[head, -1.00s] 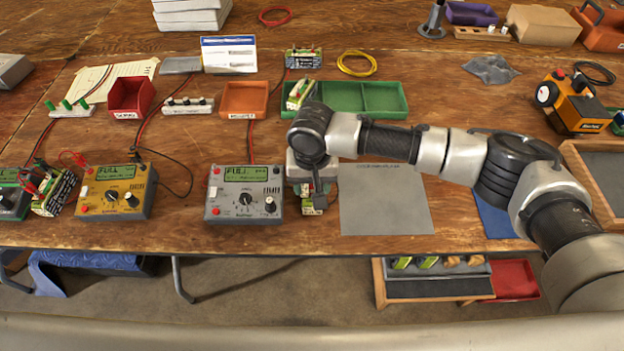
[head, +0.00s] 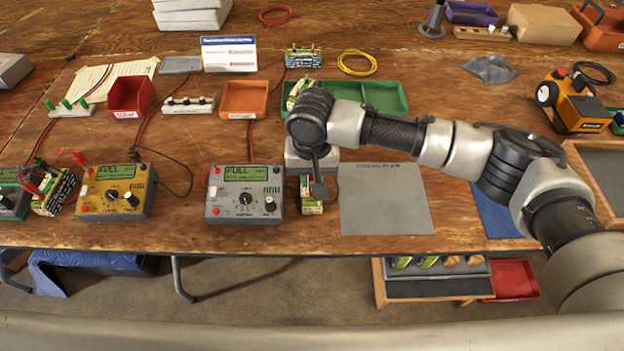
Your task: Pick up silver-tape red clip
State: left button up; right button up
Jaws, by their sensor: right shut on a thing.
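My right gripper (head: 318,190) points down just right of the silver charger (head: 244,195). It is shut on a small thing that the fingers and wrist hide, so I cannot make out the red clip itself. A green and cream battery pack (head: 311,208) stands right below and behind the fingers, partly covered by them. I cannot tell whether the gripper touches it. The silver charger's screen reads FULL. My left gripper is not in view.
A yellow charger (head: 115,192) and another pack with red clips (head: 54,190) stand to the left. A grey mat (head: 385,200) lies clear to the right. A green tray (head: 380,97), an orange bin (head: 244,99) and a red bin (head: 130,98) stand behind.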

jog(key=s+d+r, duration=0.3)
jog(key=d+r, duration=0.5)
jog(key=d, duration=0.3)
jog(key=shift+s+d+r, duration=0.15)
